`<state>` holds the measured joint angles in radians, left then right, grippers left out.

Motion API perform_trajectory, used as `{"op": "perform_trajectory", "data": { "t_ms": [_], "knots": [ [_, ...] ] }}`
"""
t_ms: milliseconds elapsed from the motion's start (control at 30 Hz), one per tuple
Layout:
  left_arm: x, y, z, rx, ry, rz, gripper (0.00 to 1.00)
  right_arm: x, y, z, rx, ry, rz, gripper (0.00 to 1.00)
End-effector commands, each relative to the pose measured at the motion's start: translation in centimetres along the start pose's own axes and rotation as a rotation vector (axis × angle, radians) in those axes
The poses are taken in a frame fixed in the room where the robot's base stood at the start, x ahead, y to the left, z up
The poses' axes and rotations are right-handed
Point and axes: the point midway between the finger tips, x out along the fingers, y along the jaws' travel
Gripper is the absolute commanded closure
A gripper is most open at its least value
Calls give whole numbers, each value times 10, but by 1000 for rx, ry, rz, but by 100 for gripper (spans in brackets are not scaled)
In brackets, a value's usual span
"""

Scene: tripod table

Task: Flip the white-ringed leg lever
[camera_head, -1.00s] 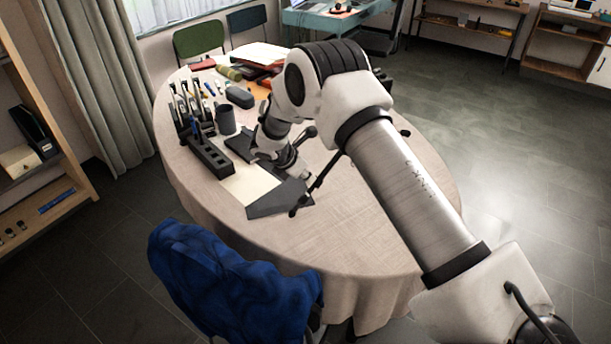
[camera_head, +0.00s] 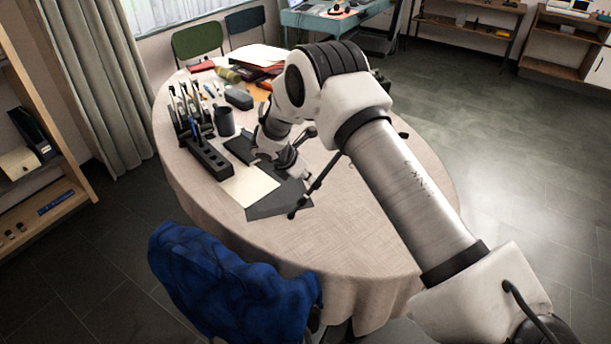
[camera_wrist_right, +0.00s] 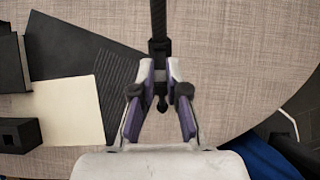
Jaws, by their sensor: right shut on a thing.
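A black tripod lies on the round table (camera_head: 340,245), with one thin leg (camera_head: 318,186) slanting down to a dark foot near the grey sheet. Much of it is hidden behind my right arm. My right gripper (camera_head: 303,173) is low over the table, left of that leg. In the right wrist view, its two purple-lined fingers (camera_wrist_right: 160,72) close around a black tripod part (camera_wrist_right: 158,28) that runs up to the top edge. I cannot make out the lever or its white ring. My left gripper is not in view.
Black and cream sheets (camera_head: 249,187) lie under the wrist. A black block with holes (camera_head: 209,157), a dark cup (camera_head: 224,121) and a tool rack stand to the left. A blue-draped chair (camera_head: 235,285) is in front. The table's front right is clear.

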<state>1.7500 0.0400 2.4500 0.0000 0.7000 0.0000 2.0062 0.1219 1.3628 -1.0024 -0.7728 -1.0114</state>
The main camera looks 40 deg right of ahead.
Motion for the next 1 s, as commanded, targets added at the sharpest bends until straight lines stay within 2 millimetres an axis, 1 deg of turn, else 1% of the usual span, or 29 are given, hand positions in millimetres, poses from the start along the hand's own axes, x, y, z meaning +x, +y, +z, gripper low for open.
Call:
{"op": "perform_trajectory", "data": {
  "t_ms": [67,367,600,867,1000],
  "knots": [
    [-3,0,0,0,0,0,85,-2,1,3,1,-1,1,98],
    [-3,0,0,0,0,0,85,-1,0,3,1,-1,1,98],
    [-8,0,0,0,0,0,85,-2,0,8,1,-1,1,98],
    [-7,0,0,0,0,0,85,-1,0,8,0,-1,1,98],
    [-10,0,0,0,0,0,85,-2,0,10,1,-1,0,98]
  ]
}}
